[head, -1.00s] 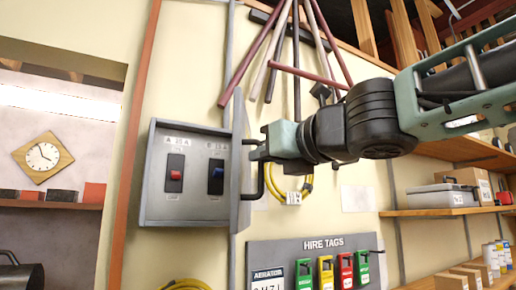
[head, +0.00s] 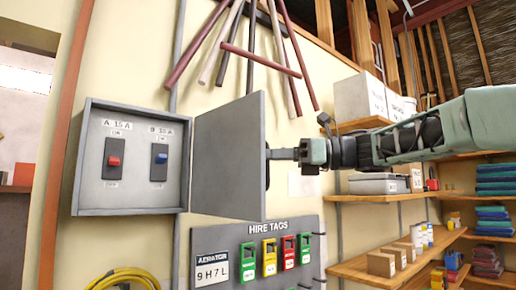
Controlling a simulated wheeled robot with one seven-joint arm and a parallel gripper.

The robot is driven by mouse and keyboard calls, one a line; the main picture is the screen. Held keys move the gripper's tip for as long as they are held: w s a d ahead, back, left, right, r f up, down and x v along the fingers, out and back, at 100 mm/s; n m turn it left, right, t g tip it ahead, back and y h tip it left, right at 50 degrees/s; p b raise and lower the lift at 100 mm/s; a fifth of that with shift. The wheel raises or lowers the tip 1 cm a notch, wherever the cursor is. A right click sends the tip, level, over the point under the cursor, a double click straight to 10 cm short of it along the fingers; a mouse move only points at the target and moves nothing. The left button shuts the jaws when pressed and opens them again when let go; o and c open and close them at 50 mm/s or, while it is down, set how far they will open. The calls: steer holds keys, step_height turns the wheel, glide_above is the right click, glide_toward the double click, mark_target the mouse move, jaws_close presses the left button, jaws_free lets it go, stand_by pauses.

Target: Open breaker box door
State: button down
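The grey breaker box (head: 133,197) is on the cream wall at left. Its interior shows breaker A with a red switch (head: 114,161) and breaker B with a blue switch (head: 161,158). Its door (head: 228,160) is hinged on the right side and stands wide open, swung out to the right. The dark door handle (head: 267,172) is on the door's outer face, mostly hidden behind the door's free edge. My gripper (head: 274,154) reaches in from the right, and its fingers appear closed around the handle; the tips are partly hidden.
A hire tags board (head: 268,229) with coloured tags hangs below the door. A coiled yellow hose (head: 123,281) is at the bottom left. Wooden shelves (head: 385,197) with boxes line the right side. Several poles (head: 262,60) hang above the door.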

steer(key=shift+n+g, duration=0.4)
steer(key=shift+g, duration=0.4)
steer(key=shift+w+d+f+p, duration=0.1)
steer(key=shift+w+d, duration=0.2)
steer(key=shift+w, duration=0.4)
steer(key=shift+w+d+r+p, duration=0.1)
steer(key=shift+w+d, duration=0.2)
steer(key=shift+w, duration=0.45)
steer(key=shift+w+d+f+p, duration=0.1)
steer(key=shift+w+d, duration=0.2)
steer(key=shift+w, duration=0.4)
steer(key=c, duration=1.5)
jaws_free()
steer(key=shift+a, duration=0.15)
steer(key=shift+c, duration=0.2)
steer(key=shift+o, duration=0.2)
steer(key=shift+w+a, duration=0.1)
steer(key=shift+a, duration=0.05)
steer(key=d+b, duration=0.6)
steer(key=d, duration=1.1)
steer(key=shift+s+d, duration=0.4)
steer(key=shift+s, duration=0.05)
